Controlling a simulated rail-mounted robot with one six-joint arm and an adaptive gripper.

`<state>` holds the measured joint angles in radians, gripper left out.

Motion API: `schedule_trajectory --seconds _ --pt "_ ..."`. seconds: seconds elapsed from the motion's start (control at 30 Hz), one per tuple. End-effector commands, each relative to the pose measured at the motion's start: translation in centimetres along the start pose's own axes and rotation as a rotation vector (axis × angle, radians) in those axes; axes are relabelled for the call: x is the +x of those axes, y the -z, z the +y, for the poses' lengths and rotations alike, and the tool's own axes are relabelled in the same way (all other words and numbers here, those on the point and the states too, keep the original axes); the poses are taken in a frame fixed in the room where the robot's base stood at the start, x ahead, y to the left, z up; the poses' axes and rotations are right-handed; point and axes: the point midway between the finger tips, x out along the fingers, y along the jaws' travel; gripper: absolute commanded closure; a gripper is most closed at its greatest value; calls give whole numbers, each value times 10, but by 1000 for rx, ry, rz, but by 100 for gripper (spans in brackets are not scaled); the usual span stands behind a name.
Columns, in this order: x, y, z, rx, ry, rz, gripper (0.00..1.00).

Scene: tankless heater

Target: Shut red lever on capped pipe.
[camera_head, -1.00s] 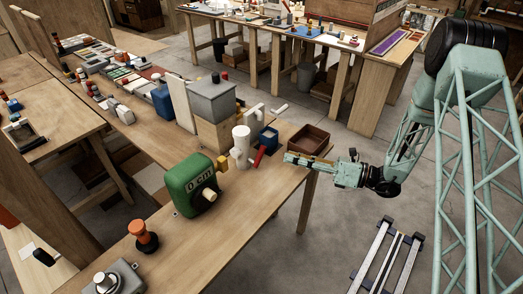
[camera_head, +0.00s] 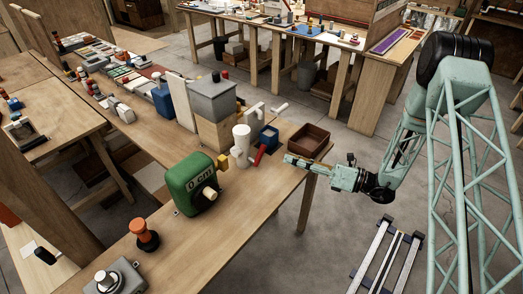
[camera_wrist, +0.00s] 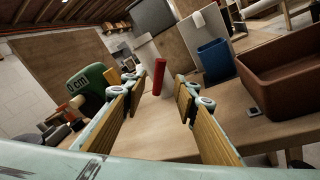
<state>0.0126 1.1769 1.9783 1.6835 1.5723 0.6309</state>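The red lever (camera_head: 260,155) shows in the head view beside the white capped pipe (camera_head: 241,146), angled down toward the table's front. In the wrist view the red lever (camera_wrist: 159,77) stands between my finger pads, some way ahead of them. My gripper (camera_head: 287,158) is at the table's front edge, a little right of the lever and apart from it. In the wrist view my gripper (camera_wrist: 155,95) is open, with nothing between its fingers. The white pipe is hard to make out in the wrist view.
A blue open box (camera_head: 268,137) stands just behind the lever. A brown tray (camera_head: 308,142) lies right of it, close to my gripper. The green "0 cm" block (camera_head: 190,183) is to the left. A grey box (camera_head: 211,99) stands behind.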

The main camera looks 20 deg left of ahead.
Motion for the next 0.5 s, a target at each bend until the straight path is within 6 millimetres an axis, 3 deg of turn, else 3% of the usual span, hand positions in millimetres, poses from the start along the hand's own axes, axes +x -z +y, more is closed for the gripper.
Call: schedule_trajectory --seconds 0.5 --pt "46 1 0 -1 -2 1 73"
